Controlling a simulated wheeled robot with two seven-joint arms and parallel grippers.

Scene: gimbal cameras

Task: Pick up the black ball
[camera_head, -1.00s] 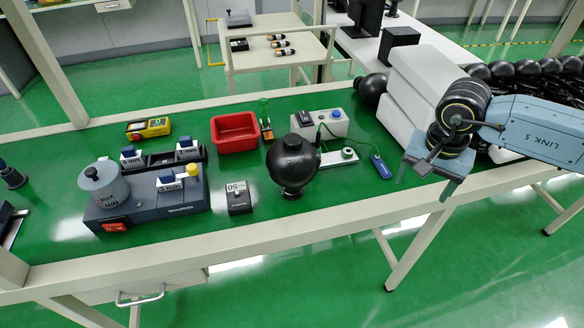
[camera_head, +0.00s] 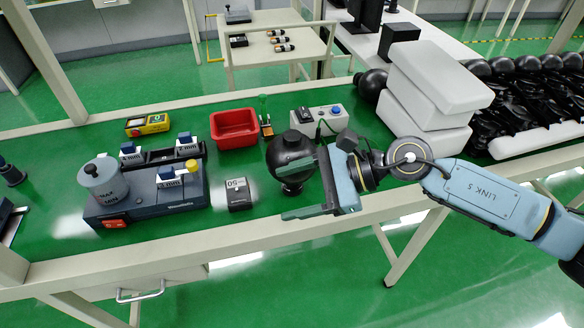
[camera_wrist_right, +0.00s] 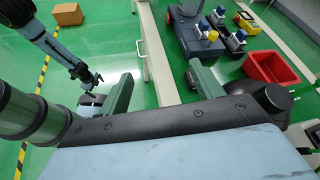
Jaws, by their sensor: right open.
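One finger lies in front of the ball's base.
A black weight block (camera_head: 238,194) stands just left of the ball. A red bin (camera_head: 235,129) and a white device (camera_head: 325,118) are behind it. A grey instrument (camera_head: 150,197) is farther left. White boxes (camera_head: 430,90) are stacked at the right. The table's front edge is close.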

